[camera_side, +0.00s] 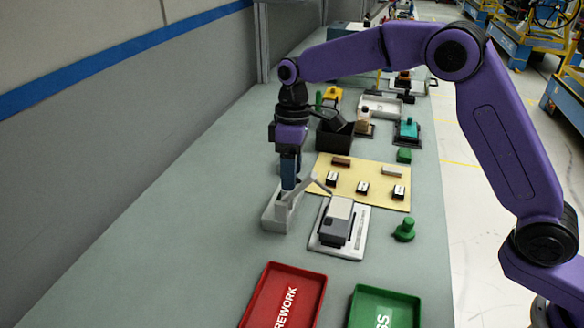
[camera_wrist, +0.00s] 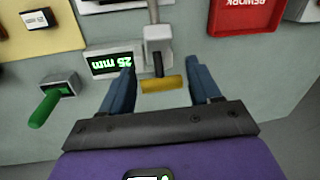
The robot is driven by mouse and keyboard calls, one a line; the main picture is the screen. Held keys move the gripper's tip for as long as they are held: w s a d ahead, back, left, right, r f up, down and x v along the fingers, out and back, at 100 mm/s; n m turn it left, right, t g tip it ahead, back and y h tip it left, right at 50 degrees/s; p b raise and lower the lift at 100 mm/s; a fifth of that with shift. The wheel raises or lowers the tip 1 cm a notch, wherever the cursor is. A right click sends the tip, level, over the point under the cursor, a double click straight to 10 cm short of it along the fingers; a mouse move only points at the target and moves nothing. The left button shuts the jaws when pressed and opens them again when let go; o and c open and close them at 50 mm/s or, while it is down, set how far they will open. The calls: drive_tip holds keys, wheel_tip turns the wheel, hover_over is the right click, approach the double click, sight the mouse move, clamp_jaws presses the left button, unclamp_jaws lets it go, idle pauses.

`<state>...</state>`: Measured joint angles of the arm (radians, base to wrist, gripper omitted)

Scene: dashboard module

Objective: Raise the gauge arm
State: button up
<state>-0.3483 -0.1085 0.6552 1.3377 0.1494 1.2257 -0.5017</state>
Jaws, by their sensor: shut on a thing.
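The gauge is a grey block (camera_side: 277,217) left of the beige mat in the side view. In the wrist view its grey housing (camera_wrist: 158,40) stands beside a display (camera_wrist: 113,62) reading "25 mm". A dark stem runs from the housing to a yellow bar (camera_wrist: 163,84), the handle end of the gauge arm. In the side view my gripper (camera_side: 289,185) points down at the gauge and hides the bar.
A white plate with a grey module (camera_side: 338,222) stands right of the gauge. The beige mat (camera_side: 345,197) carries several small blocks. Red (camera_side: 262,300) and green (camera_side: 384,310) trays lie in front. A green lever (camera_wrist: 50,104) shows in the wrist view. The left bench strip is clear.

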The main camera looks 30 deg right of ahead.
drive_tip(key=shift+w+a+r, duration=0.2)
drive_tip(key=shift+w+a, duration=0.35)
drive_tip(key=shift+a, duration=0.05)
drive_tip(key=o, duration=1.4)
drive_tip(key=shift+d, duration=0.1)
drive_tip(key=r, duration=0.4)
drive_tip(key=w+r, duration=0.1)
drive_tip(key=r, duration=0.3)
drive_tip(key=d+r, duration=0.1)
drive_tip(key=r, duration=0.2)
drive_tip(key=shift+w+r, duration=0.2)
drive_tip(key=shift+r, duration=0.2)
